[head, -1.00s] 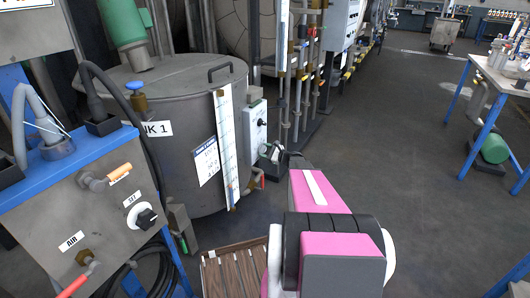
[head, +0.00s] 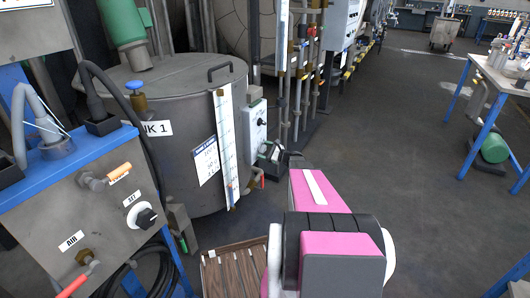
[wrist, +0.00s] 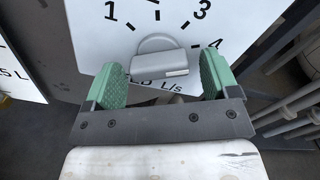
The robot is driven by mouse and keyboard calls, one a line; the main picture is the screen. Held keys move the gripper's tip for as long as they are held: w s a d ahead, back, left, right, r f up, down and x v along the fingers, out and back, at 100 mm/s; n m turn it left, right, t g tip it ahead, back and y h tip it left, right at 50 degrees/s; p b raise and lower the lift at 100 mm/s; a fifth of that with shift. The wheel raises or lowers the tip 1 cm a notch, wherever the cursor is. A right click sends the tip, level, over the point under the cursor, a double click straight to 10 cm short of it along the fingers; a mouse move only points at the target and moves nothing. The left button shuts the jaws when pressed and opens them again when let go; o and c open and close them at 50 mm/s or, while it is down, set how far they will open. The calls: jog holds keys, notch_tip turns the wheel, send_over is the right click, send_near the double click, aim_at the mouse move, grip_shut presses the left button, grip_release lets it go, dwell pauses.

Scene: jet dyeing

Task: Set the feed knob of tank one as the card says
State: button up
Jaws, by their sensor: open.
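Tank one (head: 165,110) is the grey lidded vessel with a partly hidden "NK 1" label. The white card (head: 206,161) hangs on its front; its writing is too small to read. In the wrist view, a grey knob (wrist: 160,62) sits on a white dial (wrist: 230,22) showing 1, 3, 4 and "L/s". A pale mark is at the knob's lower right; I cannot tell its setting. My gripper (wrist: 163,78) is open, with green pads on either side of the knob and a gap to each. In the head view my gripper (head: 270,153) is beside the tank's right side, tips small and dark.
A grey control box (head: 254,125) with a small black knob is above my gripper. A white level scale (head: 225,145) runs down the tank. Pipes (head: 300,75) stand behind. A blue-framed panel (head: 95,205) with another knob is at left.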

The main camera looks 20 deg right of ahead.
jog(key=shift+s, duration=0.1)
jog(key=v, duration=1)
jog(key=shift+s+d, duration=0.2)
jog(key=shift+d, duration=0.05)
jog(key=shift+a, duration=0.1)
jog(key=s+a+n+g+h, duration=0.2)
jog(key=s+a+n+g, duration=0.3)
jog(key=a, duration=0.4)
jog(key=s+a+n+g+h, duration=0.1)
jog(key=s+a+n+g, duration=0.45)
jog(key=a, duration=0.35)
jog(key=s+a+r+n+g+h, duration=0.2)
jog(key=s+a+r+n+h, duration=0.1)
jog(key=s+n+h, duration=0.6)
jog(key=shift+s+a+n+h, duration=0.4)
jog(key=shift+s+a+n, duration=0.5)
jog(key=shift+s, duration=0.1)
